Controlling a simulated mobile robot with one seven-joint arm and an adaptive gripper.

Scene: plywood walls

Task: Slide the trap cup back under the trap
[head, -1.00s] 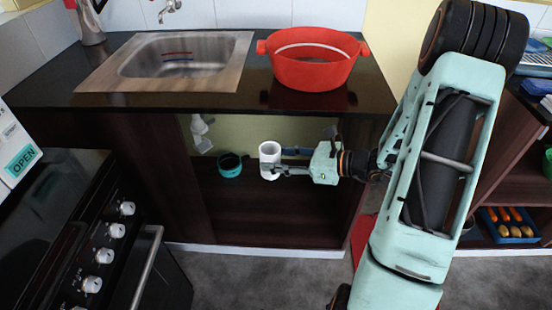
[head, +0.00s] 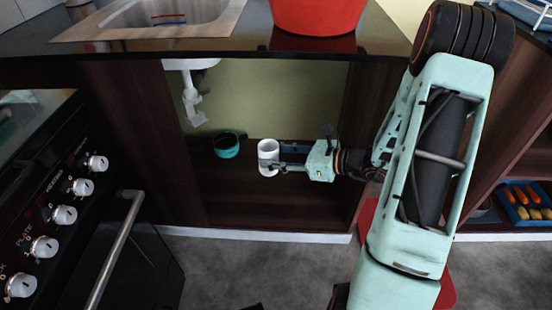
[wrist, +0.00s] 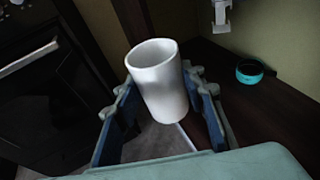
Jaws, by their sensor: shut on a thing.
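The white trap cup (head: 268,152) is an open-topped cylinder, held in my gripper (head: 272,166) at the front of the open cabinet under the sink. In the wrist view, the cup (wrist: 160,84) is between the two fingers, its open mouth showing and its body slightly tilted in the picture. My gripper is shut on it. The white trap (head: 191,98) hangs below the sink at the cabinet's left, up and left of the cup and apart from it. Only a piece of the trap (wrist: 221,14) shows at the wrist view's top edge.
A teal ring-like cup (head: 227,150) sits on the dark cabinet floor (head: 235,195), left of and behind the trap cup. The cabinet's left wall (head: 165,150) and the countertop (head: 230,43) bound the opening. A black stove (head: 60,200) stands at left.

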